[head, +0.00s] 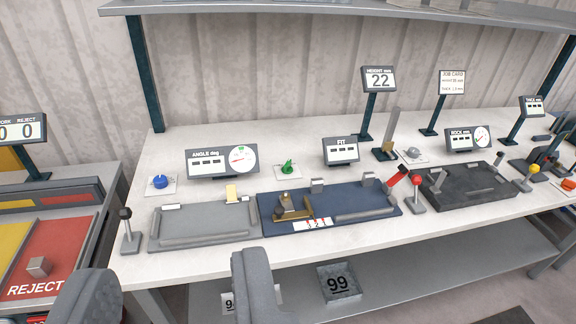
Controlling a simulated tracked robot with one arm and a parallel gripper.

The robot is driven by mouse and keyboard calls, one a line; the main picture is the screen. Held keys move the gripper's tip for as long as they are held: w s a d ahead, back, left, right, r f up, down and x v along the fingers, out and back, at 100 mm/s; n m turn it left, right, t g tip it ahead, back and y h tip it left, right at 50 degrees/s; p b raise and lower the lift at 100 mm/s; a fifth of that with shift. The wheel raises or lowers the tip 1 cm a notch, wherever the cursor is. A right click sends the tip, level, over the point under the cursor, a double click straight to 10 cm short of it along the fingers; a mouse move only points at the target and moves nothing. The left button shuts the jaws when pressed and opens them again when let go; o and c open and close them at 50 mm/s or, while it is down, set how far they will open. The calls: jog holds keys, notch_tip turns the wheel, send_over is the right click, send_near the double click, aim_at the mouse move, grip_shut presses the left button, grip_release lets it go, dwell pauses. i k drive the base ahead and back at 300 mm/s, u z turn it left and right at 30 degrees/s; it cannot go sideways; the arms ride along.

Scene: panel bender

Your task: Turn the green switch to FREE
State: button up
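The green switch (287,170) is a small knob on a pale square plate on the white workbench, between the ANGLE display (222,161) and the FIT display (341,151). Its handle appears tilted upward; I cannot read any marking such as FREE on its plate. My gripper (170,288) shows as two grey fingers at the bottom left of the picture. The fingers are wide apart with nothing between them. They are in front of the bench, well short of the switch and not touching it.
A blue knob (160,182) sits left of the ANGLE display. In front of the switch lie a grey fixture (205,222) and a blue fixture (345,205). Upright levers stand along the bench, including a black-topped one (128,232) and a red-topped one (416,190). A REJECT tray (62,245) is at left.

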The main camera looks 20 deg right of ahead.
aim_at(287, 168)
jog(key=k, duration=1.05)
jog(key=z, duration=0.7)
jog(key=i, duration=2.15)
jog(key=u, duration=0.7)
